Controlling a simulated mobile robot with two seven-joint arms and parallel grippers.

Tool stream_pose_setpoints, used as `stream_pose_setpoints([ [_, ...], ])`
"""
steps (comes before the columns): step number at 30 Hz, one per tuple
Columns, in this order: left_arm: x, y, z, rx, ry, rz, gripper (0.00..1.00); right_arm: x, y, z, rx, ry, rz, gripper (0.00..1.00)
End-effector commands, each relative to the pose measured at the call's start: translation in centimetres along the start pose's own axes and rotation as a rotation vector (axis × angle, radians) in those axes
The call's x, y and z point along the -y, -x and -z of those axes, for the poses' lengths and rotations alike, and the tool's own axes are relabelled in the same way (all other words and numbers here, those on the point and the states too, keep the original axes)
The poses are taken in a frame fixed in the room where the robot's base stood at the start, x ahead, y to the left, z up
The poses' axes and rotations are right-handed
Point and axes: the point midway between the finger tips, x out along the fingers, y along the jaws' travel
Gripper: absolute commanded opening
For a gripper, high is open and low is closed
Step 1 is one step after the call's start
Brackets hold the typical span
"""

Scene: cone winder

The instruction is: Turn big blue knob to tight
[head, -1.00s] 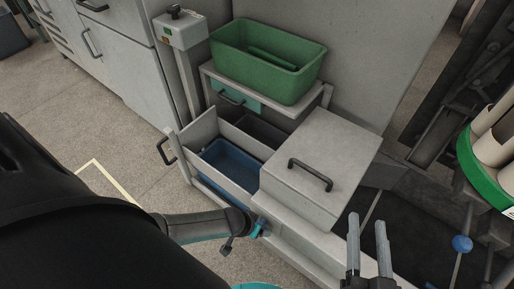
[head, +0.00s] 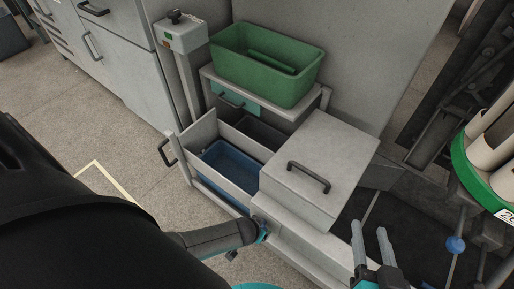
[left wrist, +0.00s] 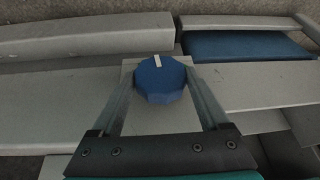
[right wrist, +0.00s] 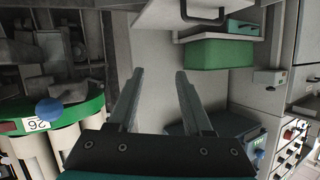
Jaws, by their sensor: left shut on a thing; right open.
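The big blue knob (left wrist: 160,80) is many-sided, with a white mark at its top edge in the left wrist view. It sits on a pale grey panel. My left gripper (left wrist: 162,74) is shut on it, one finger on each side. In the head view my left gripper (head: 262,231) is at the front of the grey machine frame, and the knob is mostly hidden there. My right gripper (head: 371,232) is open and empty, in the air at the lower right; its fingers (right wrist: 157,88) are apart in the right wrist view.
A lidded grey box (head: 318,165) with a black handle stands beside an open drawer holding a blue bin (head: 230,168). A green bin (head: 265,65) sits on a shelf behind. A small blue ball knob (head: 455,245) and a green ring with pale cones (head: 464,160) are at right.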

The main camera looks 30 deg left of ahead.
Motion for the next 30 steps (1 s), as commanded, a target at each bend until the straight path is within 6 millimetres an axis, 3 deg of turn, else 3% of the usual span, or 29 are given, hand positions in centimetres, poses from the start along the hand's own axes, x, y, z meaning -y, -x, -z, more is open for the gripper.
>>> stream_pose_setpoints([
  [7, -0.4, -0.1, 0.0, -0.008, -0.035, 0.086, 0.23, 0.0, -0.1, -0.1, 0.004, 0.001, -0.001, 0.5],
  [21, -0.6, -0.2, -0.1, -0.024, -0.104, 0.245, 0.23, 1.9, 0.7, 0.9, -0.232, -0.051, 0.047, 0.5],
  [30, -0.6, -0.1, 0.0, -0.027, -0.113, 0.266, 0.23, 2.1, 1.0, 1.3, -0.273, -0.06, 0.053, 0.5],
])
